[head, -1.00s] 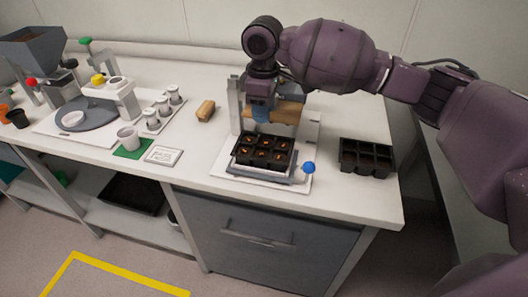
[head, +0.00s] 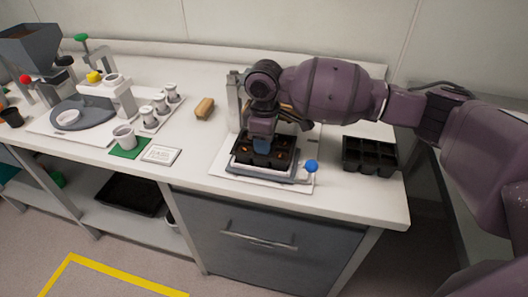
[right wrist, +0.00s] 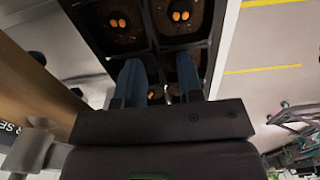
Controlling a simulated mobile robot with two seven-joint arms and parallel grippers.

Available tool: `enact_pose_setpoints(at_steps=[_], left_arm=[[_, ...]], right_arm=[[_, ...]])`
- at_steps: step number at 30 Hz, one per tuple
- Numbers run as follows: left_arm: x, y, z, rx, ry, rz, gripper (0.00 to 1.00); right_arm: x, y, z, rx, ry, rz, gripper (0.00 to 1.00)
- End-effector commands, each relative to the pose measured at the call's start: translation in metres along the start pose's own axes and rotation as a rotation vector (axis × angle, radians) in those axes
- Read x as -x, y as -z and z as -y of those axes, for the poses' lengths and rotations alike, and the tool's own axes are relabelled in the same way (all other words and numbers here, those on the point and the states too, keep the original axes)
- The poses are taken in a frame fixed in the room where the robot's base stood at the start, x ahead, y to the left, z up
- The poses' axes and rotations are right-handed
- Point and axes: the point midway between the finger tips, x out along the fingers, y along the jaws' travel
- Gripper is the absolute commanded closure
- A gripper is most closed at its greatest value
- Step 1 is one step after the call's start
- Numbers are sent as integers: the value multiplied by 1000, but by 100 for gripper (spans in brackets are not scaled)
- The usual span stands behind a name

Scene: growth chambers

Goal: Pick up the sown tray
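The sown tray (head: 250,157) is black, with several soil-filled cells holding orange seeds. It sits on the grey and white press stand on the bench. My right gripper (head: 262,146) points down at the tray from above and covers part of it. In the right wrist view, its two blue fingertips (right wrist: 160,75) are apart, over the inner walls between the tray's cells (right wrist: 122,38). A strip of tray wall shows between them. I cannot tell whether the fingers touch it. My left gripper is not in view.
A blue knob (head: 311,166) stands at the stand's front right corner. Another black tray (head: 370,156), apparently empty, lies to the right. A tan block (head: 204,108), a white card (head: 161,155) and white cups are to the left. The bench's front strip is clear.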

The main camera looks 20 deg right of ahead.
Motion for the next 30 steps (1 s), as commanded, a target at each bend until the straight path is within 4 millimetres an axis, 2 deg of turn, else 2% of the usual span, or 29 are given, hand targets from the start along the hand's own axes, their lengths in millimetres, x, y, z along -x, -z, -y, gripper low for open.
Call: enact_pose_setpoints(at_steps=[3,9,10,23,26,30], left_arm=[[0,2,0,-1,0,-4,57],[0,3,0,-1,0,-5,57],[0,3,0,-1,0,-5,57],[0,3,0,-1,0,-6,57],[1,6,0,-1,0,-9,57],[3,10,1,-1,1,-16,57]], right_arm=[[1,0,0,0,-1,-1,68],[1,0,0,0,-1,-1,98],[1,0,0,0,-1,-1,100],[4,0,0,0,-2,-2,100],[11,1,0,0,-3,-4,100],[34,1,0,1,-6,-5,100]])
